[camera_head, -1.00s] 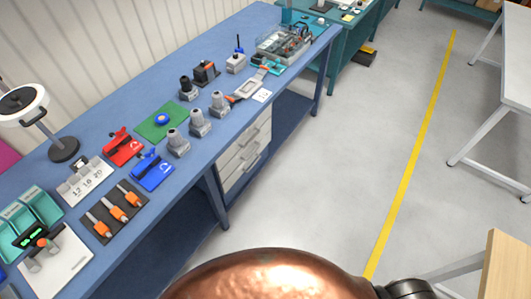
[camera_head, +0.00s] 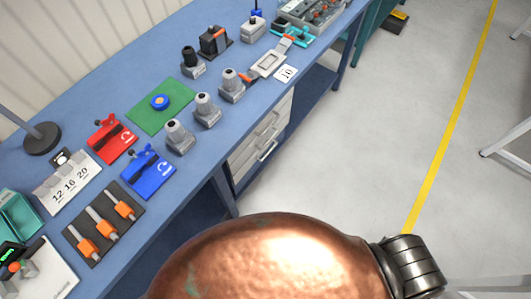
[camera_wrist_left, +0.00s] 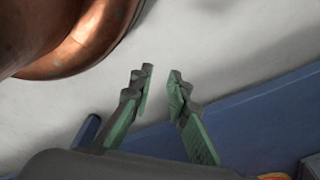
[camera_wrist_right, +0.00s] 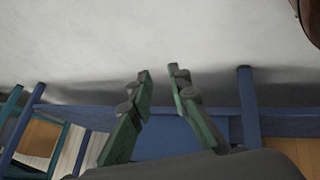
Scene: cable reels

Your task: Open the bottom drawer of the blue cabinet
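The blue cabinet appears as a bank of pale drawers under the blue workbench (camera_head: 215,140) in the head view. Its drawer fronts (camera_head: 256,140) are stacked, and the lowest visible one (camera_head: 254,168) looks closed. The lower edge is partly in shadow. My grippers do not show in the head view. In the left wrist view my left gripper (camera_wrist_left: 161,74) has its green-padded fingers apart and nothing between them. In the right wrist view my right gripper (camera_wrist_right: 160,72) is likewise apart and empty. Neither gripper touches a drawer.
The bench top holds a green board (camera_head: 160,108), red (camera_head: 111,139) and blue (camera_head: 147,172) fixtures, several grey connectors and a dark mat (camera_head: 104,223). Open grey floor (camera_head: 355,150) with a yellow line (camera_head: 451,110) lies to the right. A blue beam (camera_wrist_left: 260,115) crosses the left wrist view.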

